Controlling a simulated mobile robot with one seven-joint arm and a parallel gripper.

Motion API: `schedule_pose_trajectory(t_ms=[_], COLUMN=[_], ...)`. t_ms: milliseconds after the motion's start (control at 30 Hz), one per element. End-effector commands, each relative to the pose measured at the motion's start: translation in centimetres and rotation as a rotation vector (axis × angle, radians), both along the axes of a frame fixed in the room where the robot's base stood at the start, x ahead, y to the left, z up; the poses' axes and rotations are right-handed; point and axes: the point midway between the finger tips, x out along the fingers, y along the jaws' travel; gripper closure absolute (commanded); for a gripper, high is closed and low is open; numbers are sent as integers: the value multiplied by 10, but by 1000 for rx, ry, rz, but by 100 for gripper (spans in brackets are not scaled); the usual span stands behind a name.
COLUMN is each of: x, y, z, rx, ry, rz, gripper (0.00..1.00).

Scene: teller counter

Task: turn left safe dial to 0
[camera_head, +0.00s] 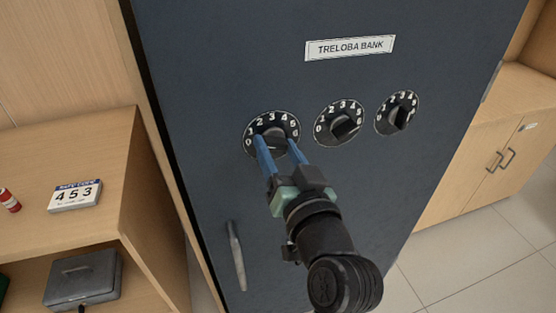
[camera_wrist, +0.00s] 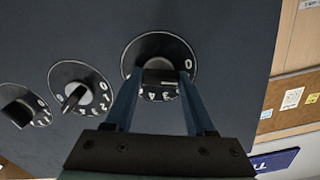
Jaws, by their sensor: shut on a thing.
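The left safe dial (camera_head: 283,122) is a round black dial with white numbers on the dark blue safe front. My gripper (camera_head: 276,141) has its two blue fingers on either side of the dial's knob, shut on it. In the wrist view the left dial (camera_wrist: 150,45) shows the knob (camera_wrist: 159,76) between the fingertips (camera_wrist: 159,74). The 0 shows beside the right finger there. The fingers cover part of the knob and some numbers, so I cannot tell which number it points at.
The middle dial (camera_head: 324,112) and right dial (camera_head: 383,122) sit to the right on the safe door. A safe handle (camera_head: 237,256) is below left.

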Motion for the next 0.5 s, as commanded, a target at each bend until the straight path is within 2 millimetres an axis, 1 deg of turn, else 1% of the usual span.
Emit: schedule_pose_trajectory(t_ms=[33, 200, 500], x=[0, 0, 0], y=[-1, -1, 0], z=[-4, -4, -2], rx=[-39, -164, -310], ry=[-13, -53, -100], rz=[-1, -2, -1], gripper=[100, 100, 100])
